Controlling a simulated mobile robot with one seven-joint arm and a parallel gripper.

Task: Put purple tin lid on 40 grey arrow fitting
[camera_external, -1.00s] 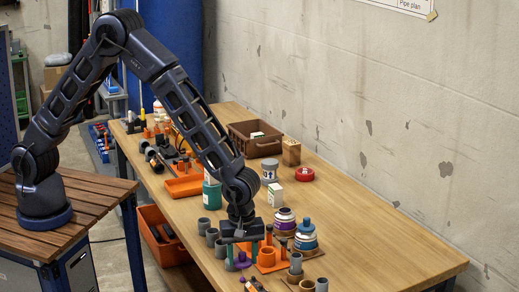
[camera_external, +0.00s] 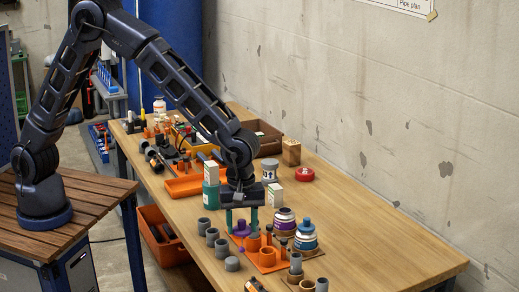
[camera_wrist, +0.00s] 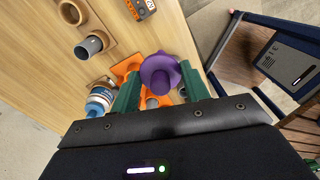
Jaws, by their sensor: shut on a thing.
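The purple tin lid (camera_wrist: 158,72) shows in the wrist view as a wide disc with a narrower raised part. It is between the green fingers of my gripper (camera_wrist: 160,84), which is shut on it. In the external view my gripper (camera_external: 241,222) holds the lid (camera_external: 241,229) above the left end of the orange board (camera_external: 283,262). Several grey fittings (camera_external: 221,249) stand in a row left of the orange board. I cannot read a 40 or an arrow on any of them.
The orange board bears orange cups (camera_external: 267,257). A blue-topped tin (camera_external: 306,236) stands beside it. A small board at the front carries grey and brown pipe pieces (camera_external: 295,263).

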